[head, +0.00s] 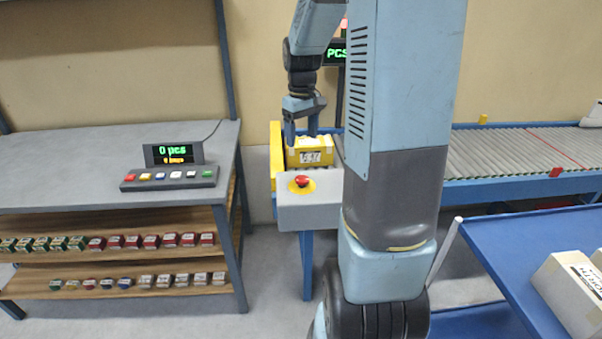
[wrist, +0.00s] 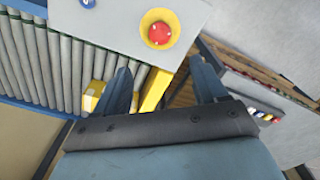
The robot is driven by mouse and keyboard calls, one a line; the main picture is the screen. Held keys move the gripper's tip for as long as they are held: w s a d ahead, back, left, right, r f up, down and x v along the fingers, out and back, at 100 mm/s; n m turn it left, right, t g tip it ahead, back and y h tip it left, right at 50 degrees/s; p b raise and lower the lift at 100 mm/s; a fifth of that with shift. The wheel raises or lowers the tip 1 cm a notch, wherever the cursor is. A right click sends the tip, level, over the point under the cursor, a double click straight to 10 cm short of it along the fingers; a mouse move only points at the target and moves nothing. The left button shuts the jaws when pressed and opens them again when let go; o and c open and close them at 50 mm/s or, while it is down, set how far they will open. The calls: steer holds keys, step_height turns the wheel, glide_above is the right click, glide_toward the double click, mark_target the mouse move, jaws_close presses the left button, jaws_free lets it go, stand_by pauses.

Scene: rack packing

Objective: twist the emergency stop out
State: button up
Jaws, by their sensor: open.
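The emergency stop is a red mushroom button (head: 302,181) on a yellow round plate, set on top of a light grey box (head: 310,212) at the near end of the conveyor. In the wrist view the red button (wrist: 160,33) is near the top, beyond my fingertips and between their lines. My gripper (head: 302,140) is open and empty. In the head view it hangs above and behind the button, in front of a yellow crate. In the wrist view its two fingers (wrist: 160,75) are spread apart. They do not touch the button.
A yellow crate (head: 310,150) with a white label sits on the conveyor (head: 520,150) behind the box. A yellow guard (head: 276,150) stands at its left. A grey table (head: 60,150) with a button panel (head: 170,178) is at left. A blue table (head: 530,240) holds white boxes at right.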

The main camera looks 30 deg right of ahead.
mark_target(302, 176)
step_height(302, 176, down, 13)
steer(key=shift+f, duration=0.2)
stand_by(0.4)
steer(key=shift+c, duration=0.3)
steer(key=c, duration=1)
